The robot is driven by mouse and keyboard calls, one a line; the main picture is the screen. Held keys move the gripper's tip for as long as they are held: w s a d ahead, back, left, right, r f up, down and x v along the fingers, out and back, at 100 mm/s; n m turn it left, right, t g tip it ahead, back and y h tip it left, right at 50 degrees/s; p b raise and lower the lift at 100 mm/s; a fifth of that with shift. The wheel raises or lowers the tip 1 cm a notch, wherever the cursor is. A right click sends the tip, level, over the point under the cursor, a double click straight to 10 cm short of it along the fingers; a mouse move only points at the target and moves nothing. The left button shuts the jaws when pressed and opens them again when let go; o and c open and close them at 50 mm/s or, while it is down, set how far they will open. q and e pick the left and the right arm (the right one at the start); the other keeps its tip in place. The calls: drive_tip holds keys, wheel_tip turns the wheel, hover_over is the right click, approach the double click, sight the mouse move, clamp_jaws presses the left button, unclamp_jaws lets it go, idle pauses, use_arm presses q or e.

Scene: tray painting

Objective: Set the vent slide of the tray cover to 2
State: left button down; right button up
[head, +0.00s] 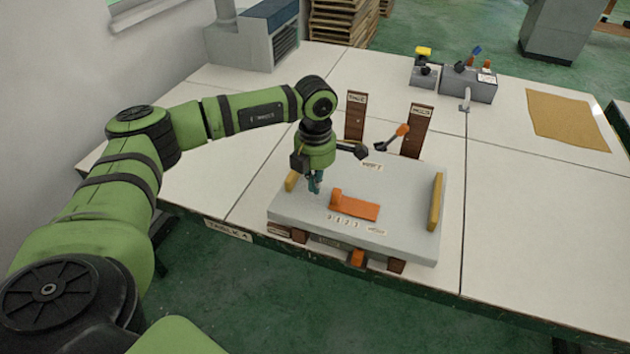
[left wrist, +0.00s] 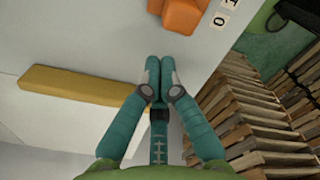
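The grey tray cover (head: 300,212) lies on the table with an orange vent slide (head: 358,208) on its top. The slide's raised knob (head: 336,197) is at its left end, near the left end of a row of small number tiles (head: 343,221). Most numbers are too small to read surely. My left gripper (head: 315,188) points down over the cover, left of the knob and apart from it. In the left wrist view its fingertips (left wrist: 160,68) are together and empty, with the orange slide (left wrist: 182,14) and a tile like 0 (left wrist: 219,20) beyond. My right gripper is not in view.
Yellow handles (head: 436,202) (left wrist: 75,88) stand along the cover's sides. Brown labelled posts (head: 415,135) and an orange-tipped lever (head: 392,138) stand behind it. Grey devices (head: 468,84) and a tan mat (head: 566,120) are farther back.

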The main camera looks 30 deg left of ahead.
sight(336, 191)
use_arm(q)
drive_tip(key=shift+w+d, duration=0.25)
drive_tip(key=shift+d, duration=0.8)
drive_tip(key=shift+w+d, duration=0.25)
drive_tip(key=shift+d, duration=0.75)
drive_tip(key=shift+w+d, duration=0.25)
drive_tip(key=shift+d, duration=0.8)
drive_tip(key=shift+a, duration=0.15)
drive_tip(key=shift+s+a+b, duration=0.2)
drive_tip(key=shift+a+b, duration=0.1)
drive_tip(key=shift+a, duration=0.3)
drive_tip(key=shift+r, duration=0.1)
wheel_tip(336, 191, up, 9)
drive_tip(key=p, duration=0.5)
drive_tip(key=shift+p, duration=0.35)
